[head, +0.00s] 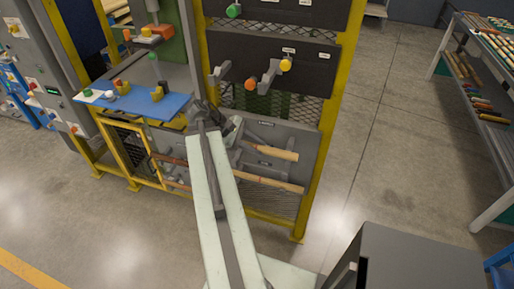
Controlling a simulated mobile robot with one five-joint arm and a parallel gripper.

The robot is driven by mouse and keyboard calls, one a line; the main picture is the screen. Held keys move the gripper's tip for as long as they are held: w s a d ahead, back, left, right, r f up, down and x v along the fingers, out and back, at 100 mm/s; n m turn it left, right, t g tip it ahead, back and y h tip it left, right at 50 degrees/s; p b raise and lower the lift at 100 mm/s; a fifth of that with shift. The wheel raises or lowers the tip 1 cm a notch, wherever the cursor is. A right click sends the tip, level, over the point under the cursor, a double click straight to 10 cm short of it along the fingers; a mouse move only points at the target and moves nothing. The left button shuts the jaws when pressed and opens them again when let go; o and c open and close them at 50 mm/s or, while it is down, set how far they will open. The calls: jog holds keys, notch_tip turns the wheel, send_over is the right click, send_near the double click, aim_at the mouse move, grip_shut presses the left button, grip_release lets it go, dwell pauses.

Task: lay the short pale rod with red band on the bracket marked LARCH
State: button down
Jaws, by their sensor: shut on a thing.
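My gripper (224,122) is at the end of my pale arm, in front of the grey rack panel (300,135). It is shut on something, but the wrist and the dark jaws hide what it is. A pale tan rod (279,153) lies across the panel just right of the gripper. A longer tan rod (272,183) lies below it. Reddish-brown rod ends (176,184) show left of my arm. No red band can be made out. Small white labels sit on the panels, too small to read, so I cannot tell which bracket is LARCH.
A yellow frame post (326,125) bounds the rack on the right. Above are dark panels with grey brackets and coloured knobs (286,64). A blue board (135,102) with small parts is at left. A rod shelf (478,85) stands far right. The floor between is clear.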

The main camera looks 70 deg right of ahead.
jog(key=shift+w+d, duration=0.35)
jog(key=shift+d, duration=0.55)
jog(key=d+f+b, duration=0.2)
jog(key=d, duration=0.1)
jog(key=d+f+b, duration=0.1)
jog(key=d, duration=0.1)
jog(key=shift+w, duration=0.1)
grip_release()
dwell(0.7)
jog(key=shift+r, duration=0.1)
